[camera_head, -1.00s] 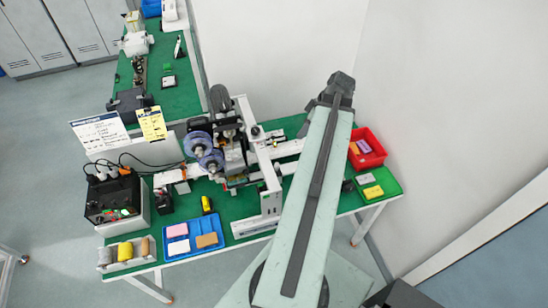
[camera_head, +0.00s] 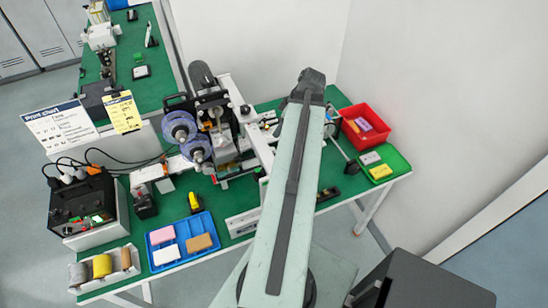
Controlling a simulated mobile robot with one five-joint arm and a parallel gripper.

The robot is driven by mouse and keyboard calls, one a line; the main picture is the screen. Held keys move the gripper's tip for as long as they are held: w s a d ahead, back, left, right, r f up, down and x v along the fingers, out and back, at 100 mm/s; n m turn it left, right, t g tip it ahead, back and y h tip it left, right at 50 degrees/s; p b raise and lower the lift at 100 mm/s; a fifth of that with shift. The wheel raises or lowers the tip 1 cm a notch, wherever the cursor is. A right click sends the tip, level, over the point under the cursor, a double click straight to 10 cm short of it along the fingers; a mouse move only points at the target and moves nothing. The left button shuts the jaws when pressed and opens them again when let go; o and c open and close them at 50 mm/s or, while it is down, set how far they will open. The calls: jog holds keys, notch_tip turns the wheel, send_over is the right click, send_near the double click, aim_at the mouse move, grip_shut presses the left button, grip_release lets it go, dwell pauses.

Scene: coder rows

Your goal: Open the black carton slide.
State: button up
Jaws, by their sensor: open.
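The coding machine (camera_head: 212,125) stands on the green table, with blue-rimmed reels on its left and a white frame on its right. I cannot single out the black carton slide for certain. A small black part (camera_head: 328,193) lies low on the table just right of my arm, and a thin rod with a black knob (camera_head: 352,167) is further right. My long pale arm runs up the middle of the view and covers part of the machine's right side. My gripper does not show; it is hidden beyond or behind the arm.
A red bin (camera_head: 363,127) and a green tray (camera_head: 394,163) sit at the table's right end. A blue tray (camera_head: 151,244) with coloured blocks is at the front left. A dark box (camera_head: 430,283) stands at the bottom right, near a wall.

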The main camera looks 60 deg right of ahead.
jog(key=b, duration=0.4)
send_near(272, 149)
jog(key=shift+w+f+p, duration=0.25)
jog(key=shift+f+p, duration=0.1)
jog(key=shift+f, duration=0.05)
jog(key=b+x, duration=0.7)
jog(key=shift+f, duration=0.45)
jog(key=shift+w+r, duration=0.1)
grip_shut()
